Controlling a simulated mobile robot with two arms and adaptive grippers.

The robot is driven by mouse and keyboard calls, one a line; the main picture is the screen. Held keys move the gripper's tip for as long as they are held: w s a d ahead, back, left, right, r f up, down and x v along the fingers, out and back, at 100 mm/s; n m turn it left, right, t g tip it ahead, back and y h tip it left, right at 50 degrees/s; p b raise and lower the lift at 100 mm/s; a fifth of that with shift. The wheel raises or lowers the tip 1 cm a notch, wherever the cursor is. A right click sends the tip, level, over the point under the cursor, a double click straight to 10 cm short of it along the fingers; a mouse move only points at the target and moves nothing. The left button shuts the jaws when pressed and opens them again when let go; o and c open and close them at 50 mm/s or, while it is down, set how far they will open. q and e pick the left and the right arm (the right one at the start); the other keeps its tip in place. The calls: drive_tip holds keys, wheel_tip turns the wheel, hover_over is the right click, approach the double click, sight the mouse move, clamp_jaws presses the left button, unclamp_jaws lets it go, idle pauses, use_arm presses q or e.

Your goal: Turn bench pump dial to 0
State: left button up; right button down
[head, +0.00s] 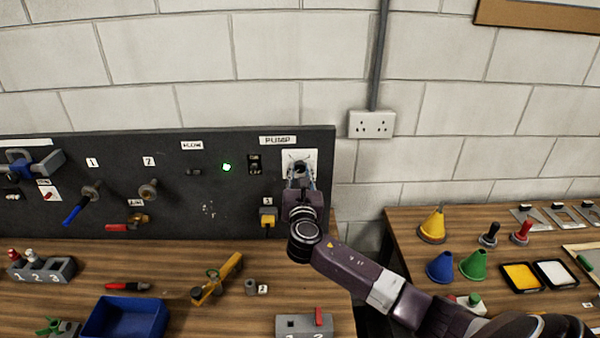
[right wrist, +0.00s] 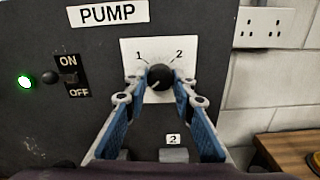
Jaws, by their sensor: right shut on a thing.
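The pump dial is a round black knob (right wrist: 159,77) on a white plate (right wrist: 130,52) under the PUMP label (right wrist: 108,13). The numbers 1 and 2 show above the knob on the plate. A light mark on the knob seems to point to the lower left; no 0 is visible, and the fingers cover the plate's lower sides. My right gripper (right wrist: 163,80) is shut on the knob, one blue-padded finger on each side. In the head view, my right gripper (head: 300,182) reaches the plate (head: 310,156) and hides part of the dial. My left gripper is out of view.
An ON/OFF switch (right wrist: 73,77) and a lit green lamp (right wrist: 25,82) are left of the dial. A yellow-handled part (head: 268,219) is just below-left of my gripper. A wall socket (head: 371,124) is at right. Tools and a blue tray (head: 98,318) lie on the bench.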

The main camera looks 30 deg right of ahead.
drive_tip(key=shift+f+n, duration=0.25)
drive_tip(key=shift+n, duration=0.45)
drive_tip(key=c, duration=1.7)
unclamp_jaws()
drive_tip(key=shift+c, duration=0.2)
drive_tip(key=shift+o, duration=0.7)
drive_tip(key=shift+r, duration=0.2)
drive_tip(key=v, duration=1.2)
drive_tip(key=shift+s, duration=0.1)
